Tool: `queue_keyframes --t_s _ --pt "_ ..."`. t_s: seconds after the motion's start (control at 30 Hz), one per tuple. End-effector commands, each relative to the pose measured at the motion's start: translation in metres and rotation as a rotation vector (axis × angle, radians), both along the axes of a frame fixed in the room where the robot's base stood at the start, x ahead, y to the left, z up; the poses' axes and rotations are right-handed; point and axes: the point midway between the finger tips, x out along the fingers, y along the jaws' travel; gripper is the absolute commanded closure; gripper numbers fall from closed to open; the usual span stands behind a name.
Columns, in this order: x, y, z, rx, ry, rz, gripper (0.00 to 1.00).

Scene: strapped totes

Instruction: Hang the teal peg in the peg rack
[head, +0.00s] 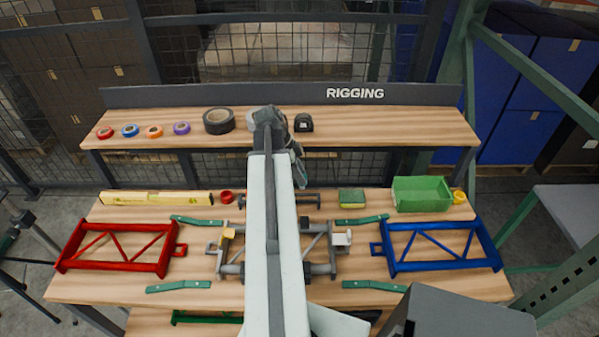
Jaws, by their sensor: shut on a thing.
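My arm runs up the middle of the picture, over the bench, to a dark joint in front of the upper shelf. My gripper is hidden behind my own arm, so its jaws and anything between them do not show. I cannot make out a teal peg anywhere in the head view. I cannot make out a peg rack either; my arm covers the middle of the bench.
A red frame (115,265) lies left on the workbench, a blue frame (440,266) right, and a grey frame partly behind my arm. Green bars lie between them. A green bin (422,195) and yellow level (160,198) stand behind. The shelf (385,123) holds tape rolls.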

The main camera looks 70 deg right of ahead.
Motion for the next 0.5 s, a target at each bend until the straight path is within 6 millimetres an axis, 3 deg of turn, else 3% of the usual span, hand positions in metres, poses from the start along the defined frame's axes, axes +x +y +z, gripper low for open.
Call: queue_keyframes --t_s 0.5 --pt "0.001 0.000 -0.040 0.000 0.000 0.001 1.00"
